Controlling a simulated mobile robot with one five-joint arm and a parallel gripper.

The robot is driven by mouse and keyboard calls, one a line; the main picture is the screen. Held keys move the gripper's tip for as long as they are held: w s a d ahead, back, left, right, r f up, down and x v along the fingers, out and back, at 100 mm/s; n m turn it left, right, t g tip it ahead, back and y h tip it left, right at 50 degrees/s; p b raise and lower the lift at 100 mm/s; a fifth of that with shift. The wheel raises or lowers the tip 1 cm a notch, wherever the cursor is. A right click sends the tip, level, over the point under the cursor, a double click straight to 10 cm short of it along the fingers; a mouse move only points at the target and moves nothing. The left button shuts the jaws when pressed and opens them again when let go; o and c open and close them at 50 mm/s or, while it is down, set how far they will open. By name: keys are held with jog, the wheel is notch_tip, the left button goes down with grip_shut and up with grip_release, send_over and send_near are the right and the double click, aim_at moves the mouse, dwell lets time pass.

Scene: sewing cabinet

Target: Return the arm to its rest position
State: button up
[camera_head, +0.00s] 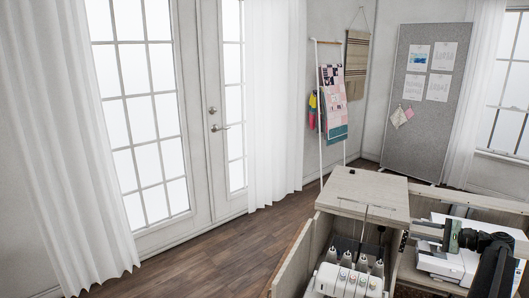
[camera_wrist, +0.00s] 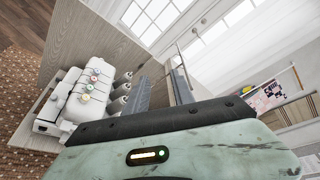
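My gripper (camera_head: 425,236), with a pale green body and dark grey fingers, is at the lower right in the head view, held over the sewing cabinet (camera_head: 365,190). Its fingers point left and stand apart, with nothing between them. In the wrist view the fingers (camera_wrist: 168,88) extend up from the black bar on the green body, also empty. My black arm runs to the lower right corner of the head view. A white overlock-type machine (camera_head: 345,280) with several coloured dials and cone spools stands below and left of my gripper; it also shows in the wrist view (camera_wrist: 85,90).
A white machine-like object (camera_head: 450,262) lies behind and below my gripper, partly hidden by it. The cabinet's wooden panels surround this area. A grey pinboard (camera_head: 425,100) and a ladder rack with a quilt (camera_head: 333,100) stand behind. Wooden floor (camera_head: 225,262) is clear at left.

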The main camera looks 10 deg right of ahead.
jog(key=w+a+f+n+g+y, duration=0.15)
jog(key=w+a, duration=0.35)
jog(key=a, duration=0.7)
jog(key=w+a+f+n+g+y, duration=0.1)
jog(key=w+a+n+g, duration=0.3)
jog(key=a, duration=0.8)
jog(key=w+a+f+g+y, duration=0.1)
jog(key=w+a, duration=0.5)
jog(key=a, duration=0.6)
jog(key=s+a+f+n+g+h, duration=0.1)
jog(key=s+a+f+n+g, duration=0.15)
jog(key=a, duration=0.55)
jog(key=s+a+f+n+g+h, duration=0.1)
jog(key=s+a+f, duration=0.15)
jog(key=a, duration=0.55)
jog(key=s+a+f+n+g+h, duration=0.1)
jog(key=a+f+n+g, duration=0.15)
jog(key=a, duration=0.45)
jog(key=s+a+f+n+h, duration=0.35)
jog(key=s+a+f, duration=0.25)
jog(key=s, duration=0.3)
jog(key=s+d+f+n+h, duration=0.2)
jog(key=s+d+h, duration=0.35)
jog(key=d, duration=0.35)
notch_tip(320, 180, up, 14)
jog(key=w+p, duration=0.1)
jog(key=p, duration=1.2)
jog(key=shift+w+a+r+n+p, duration=0.15)
jog(key=shift+w+n+p, duration=0.1)
jog(key=shift+n+p, duration=0.15)
